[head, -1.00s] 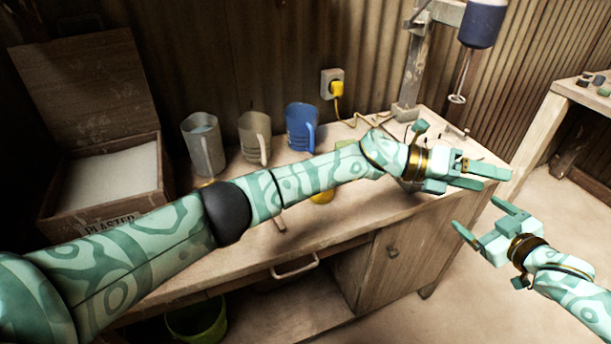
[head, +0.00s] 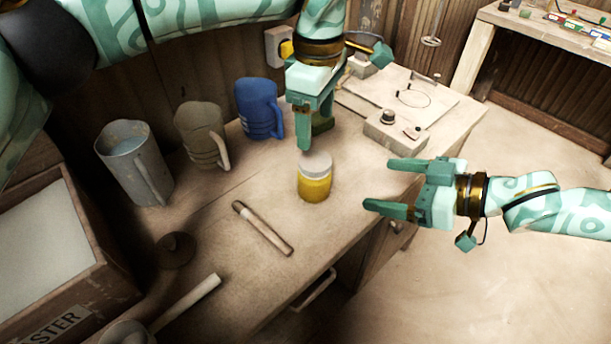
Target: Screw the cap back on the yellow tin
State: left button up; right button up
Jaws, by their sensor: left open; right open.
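The yellow tin (head: 314,187) stands upright on the workbench, near the middle of the head view. A pale grey-white top (head: 316,163) sits on it; I cannot tell whether this is the cap or how tightly it is seated. My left gripper (head: 313,138) points down, open and empty, just above and behind the tin. My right gripper (head: 380,184) is open and empty to the right of the tin, its fingers pointing left towards it with a gap between.
A blue jug (head: 257,108), a beige jug (head: 198,133) and a grey jug (head: 130,162) stand behind and left. A brush (head: 262,227) lies in front of the tin. A small box with a knob (head: 395,135) sits behind right. The plaster crate (head: 100,265) is at left.

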aim_at(313, 173)
jog(key=x, duration=1.6)
jog(key=shift+a, duration=0.2)
